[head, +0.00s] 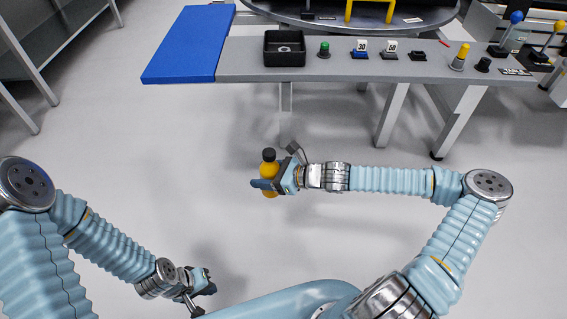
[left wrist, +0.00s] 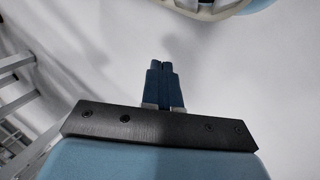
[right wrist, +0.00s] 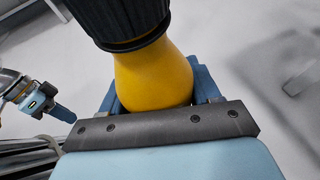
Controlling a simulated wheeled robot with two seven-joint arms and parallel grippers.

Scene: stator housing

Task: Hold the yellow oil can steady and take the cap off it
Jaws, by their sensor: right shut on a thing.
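The yellow oil can (head: 268,172) with its dark cap (head: 269,154) is held in my right gripper (head: 270,184), off the table and over the floor. In the right wrist view the can's yellow body (right wrist: 155,75) sits between the two blue fingers, and the black ribbed cap (right wrist: 120,18) is on top of it. The gripper is shut around the body below the cap. My left gripper (head: 201,291) is low at the bottom left, well apart from the can. In the left wrist view its blue fingers (left wrist: 164,85) are together with nothing between them.
A grey table (head: 330,68) with a blue mat (head: 188,45) stands ahead. On it are a black tray (head: 284,48) holding a ring, a green-topped knob (head: 324,50), numbered blocks (head: 360,46) and a yellow-topped piece (head: 460,56). The floor between my arms is clear.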

